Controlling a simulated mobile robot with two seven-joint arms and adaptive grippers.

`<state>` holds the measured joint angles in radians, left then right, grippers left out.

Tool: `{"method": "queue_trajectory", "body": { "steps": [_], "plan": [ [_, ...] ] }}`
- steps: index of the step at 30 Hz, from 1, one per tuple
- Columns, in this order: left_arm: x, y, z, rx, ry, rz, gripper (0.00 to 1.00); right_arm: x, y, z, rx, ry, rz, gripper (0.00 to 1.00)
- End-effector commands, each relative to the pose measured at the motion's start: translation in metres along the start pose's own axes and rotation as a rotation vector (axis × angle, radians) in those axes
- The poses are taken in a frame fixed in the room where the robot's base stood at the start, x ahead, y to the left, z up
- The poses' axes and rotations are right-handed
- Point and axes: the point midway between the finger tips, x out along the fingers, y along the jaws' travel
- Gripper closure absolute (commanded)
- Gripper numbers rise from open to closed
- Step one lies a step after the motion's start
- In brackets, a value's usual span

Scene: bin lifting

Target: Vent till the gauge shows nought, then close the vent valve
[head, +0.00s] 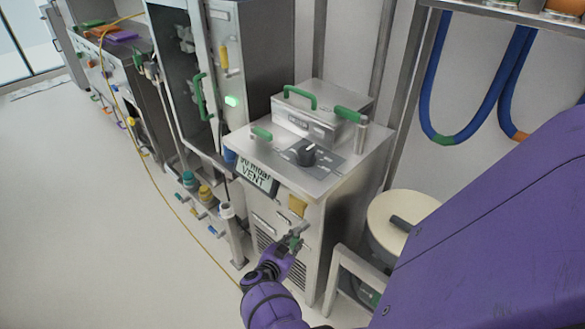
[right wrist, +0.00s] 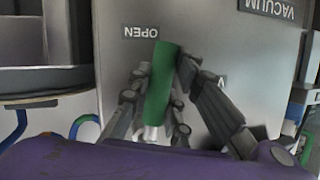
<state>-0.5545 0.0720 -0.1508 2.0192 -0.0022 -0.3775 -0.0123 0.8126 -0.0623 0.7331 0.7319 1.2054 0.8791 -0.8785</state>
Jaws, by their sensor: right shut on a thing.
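The vent valve's green lever (right wrist: 160,82) is between the fingers of my right gripper (right wrist: 158,90) in the right wrist view, and the gripper is shut on it. The lever's free end lies beside the label OPEN (right wrist: 141,32). Another label is partly hidden by a finger. In the head view my right gripper (head: 293,238) is at the steel cabinet's front, with a bit of green showing there. The gauge display (head: 255,173) above it shows VENT and a figure in mbar, seemingly 90, not nought. My left gripper is out of view.
The steel cabinet (head: 330,230) has a black knob (head: 305,153) and green handles on top. A yellow part (head: 298,206) sits just above my gripper. A pale round drum (head: 400,215) stands to the right. The floor at left (head: 90,210) is mostly clear.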

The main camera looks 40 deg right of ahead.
Motion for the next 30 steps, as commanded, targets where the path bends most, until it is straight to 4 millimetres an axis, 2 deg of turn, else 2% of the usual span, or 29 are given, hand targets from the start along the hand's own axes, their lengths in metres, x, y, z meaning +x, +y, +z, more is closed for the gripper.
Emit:
{"method": "queue_trajectory", "body": {
  "steps": [10,28,29,30],
  "plan": [
    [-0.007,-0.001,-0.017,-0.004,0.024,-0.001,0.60,-0.003,0.009,-0.002,-0.149,-0.031,0.058,1.00],
    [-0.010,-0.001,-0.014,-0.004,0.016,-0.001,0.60,-0.003,0.014,-0.001,-0.188,-0.036,0.076,1.00],
    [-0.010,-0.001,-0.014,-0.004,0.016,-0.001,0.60,-0.003,0.014,-0.001,-0.188,-0.036,0.076,0.80],
    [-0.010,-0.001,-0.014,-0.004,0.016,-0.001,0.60,-0.003,0.014,-0.001,-0.187,-0.036,0.076,0.75]
  ]
}}
